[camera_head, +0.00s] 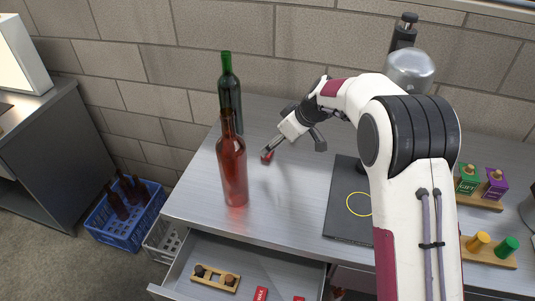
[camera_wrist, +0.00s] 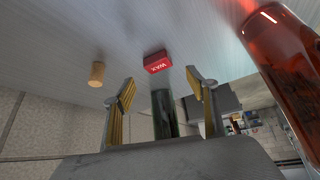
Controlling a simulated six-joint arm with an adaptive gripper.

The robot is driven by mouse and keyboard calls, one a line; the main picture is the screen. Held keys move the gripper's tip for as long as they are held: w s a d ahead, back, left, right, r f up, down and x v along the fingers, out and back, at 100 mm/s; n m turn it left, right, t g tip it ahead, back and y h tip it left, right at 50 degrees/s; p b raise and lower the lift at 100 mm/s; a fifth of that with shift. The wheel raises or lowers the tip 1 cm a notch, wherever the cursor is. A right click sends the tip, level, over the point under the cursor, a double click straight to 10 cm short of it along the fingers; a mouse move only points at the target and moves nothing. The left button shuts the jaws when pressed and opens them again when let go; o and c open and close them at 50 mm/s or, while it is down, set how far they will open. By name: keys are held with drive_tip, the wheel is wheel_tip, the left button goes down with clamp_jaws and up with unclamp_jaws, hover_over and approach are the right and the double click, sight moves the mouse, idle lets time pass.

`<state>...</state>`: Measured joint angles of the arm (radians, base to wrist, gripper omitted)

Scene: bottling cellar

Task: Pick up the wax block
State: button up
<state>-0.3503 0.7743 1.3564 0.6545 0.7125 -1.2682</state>
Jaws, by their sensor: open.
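The wax block is a small red block with white lettering (camera_wrist: 157,62), lying on the metal bench top. In the wrist view it is just beyond and between the two fingertips of my gripper (camera_wrist: 161,78), which is open, with no contact visible. In the head view my gripper (camera_head: 271,150) is low over the bench behind the red bottle, and a bit of the red wax block (camera_head: 266,157) shows at its tip, mostly hidden by the fingers.
A red bottle (camera_head: 233,170) and a green bottle (camera_head: 230,85) stand left of my gripper. A cork (camera_wrist: 97,74) is near the block. A dark mat (camera_head: 345,215) lies right.

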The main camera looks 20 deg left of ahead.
drive_tip(key=shift+d+x, duration=0.1)
drive_tip(key=shift+x, duration=1.2)
drive_tip(key=shift+d+x, duration=0.15)
drive_tip(key=shift+x, duration=1.15)
drive_tip(key=shift+f, duration=0.1)
drive_tip(key=c, duration=1)
